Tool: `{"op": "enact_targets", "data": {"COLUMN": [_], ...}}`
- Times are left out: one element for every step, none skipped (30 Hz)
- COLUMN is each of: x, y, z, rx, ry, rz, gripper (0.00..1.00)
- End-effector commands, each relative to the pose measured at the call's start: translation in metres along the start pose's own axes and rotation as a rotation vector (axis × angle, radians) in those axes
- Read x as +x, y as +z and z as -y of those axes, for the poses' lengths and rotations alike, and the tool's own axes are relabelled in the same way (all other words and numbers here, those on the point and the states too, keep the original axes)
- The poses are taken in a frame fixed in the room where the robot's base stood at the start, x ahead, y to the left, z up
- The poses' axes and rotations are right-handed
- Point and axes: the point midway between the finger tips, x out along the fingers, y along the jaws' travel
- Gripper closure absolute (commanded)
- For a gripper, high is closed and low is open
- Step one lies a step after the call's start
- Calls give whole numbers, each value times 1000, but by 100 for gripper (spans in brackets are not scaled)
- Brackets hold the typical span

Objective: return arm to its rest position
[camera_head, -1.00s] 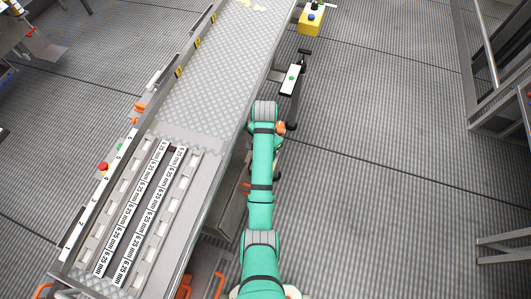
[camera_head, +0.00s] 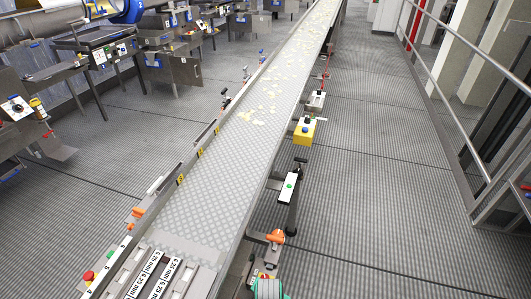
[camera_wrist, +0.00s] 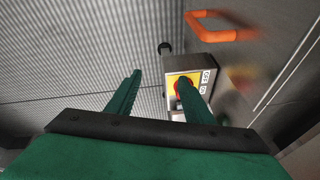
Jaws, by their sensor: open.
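My gripper (camera_wrist: 160,76) shows in the wrist view with its two green fingers apart and nothing between them. A grey control box with a red knob on yellow (camera_wrist: 176,84) lies beyond the fingers. The right finger overlaps the knob in the picture, and I cannot tell whether it touches. In the head view only a small green and grey piece of my arm (camera_head: 268,289) shows at the bottom edge, beside the conveyor.
The long conveyor (camera_head: 215,190) runs up the head view, with scattered pale pieces (camera_head: 258,112) further along. An orange handle (camera_wrist: 226,35) shows in the wrist view. Open floor (camera_head: 375,200) lies right.

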Motion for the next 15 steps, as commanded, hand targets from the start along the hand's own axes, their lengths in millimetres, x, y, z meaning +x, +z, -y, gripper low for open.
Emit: {"op": "enact_targets", "data": {"x": [2,2,2,1,0,-3,-5,-8,-12,-15,-19,-25,-30,-35,-43], "y": [12,17,24,29,34,41,46,51,58,63,69,75,80,85,92], "z": [-12,-16,-23,-27,-31,-37,-41,-44,-49,-53,-56,-60,-63,-66,-69], "rx": [-19,-32,-49,-62,-75,-93,-107,-119,-137,-150,-163,-180,-193,-206,-222], "ry": [-10,-19,-32,-41,-50,-62,-71,-80,-92,-101,-110,-122,-131,-140,-152], "rz": [-25,-45,-72,-92,-111,-137,-156,-176,-202,-222,-241,-268,-287,-307,-333], "gripper": [53,53,53,53,53,53,53,53,53,53,53,53,53,53,53]}}
